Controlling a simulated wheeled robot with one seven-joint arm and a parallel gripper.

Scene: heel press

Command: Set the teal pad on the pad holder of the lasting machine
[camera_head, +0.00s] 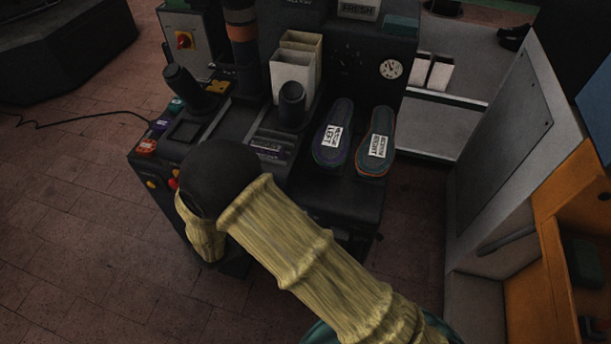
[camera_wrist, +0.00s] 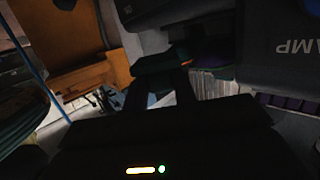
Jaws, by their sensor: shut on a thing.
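In the wrist view my gripper (camera_wrist: 162,84) shows as two dark fingers, shut on a dark teal block that looks like the teal pad (camera_wrist: 162,62). The pad lies across the fingertips, in deep shade. In the head view my sleeved arm reaches over the front of the black lasting machine (camera_head: 335,205), and hides the gripper and the held pad. I cannot make out the pad holder in either view. Another teal block (camera_head: 402,22) lies at the machine's back, beside a FRESH label (camera_head: 358,9).
Two soles, labelled left (camera_head: 332,150) and right (camera_head: 376,155), lie on the machine's right side. Black posts (camera_head: 184,85) and open cream boxes (camera_head: 293,72) stand up from its top. A grey cabinet (camera_head: 510,140) and an orange unit (camera_head: 575,215) stand right.

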